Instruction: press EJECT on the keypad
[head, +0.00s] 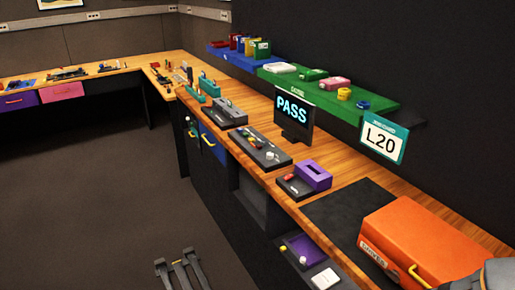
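No keypad with a readable EJECT key can be made out in the head view; labels on the bench devices are too small to read. A dark control panel (262,149) with small knobs and buttons lies on the wooden bench. Another grey panel (227,112) lies beyond it. A black screen (292,118) behind the panels shows PASS. My gripper (176,262) is at the bottom edge, over the floor and left of the bench. Its two grey fingers look apart, with nothing seen between them.
A purple box on a dark base (313,177) and an orange case (425,240) stand nearer on the bench (340,172). A green shelf (325,90) and an L20 sign (383,140) are above. The floor left is clear.

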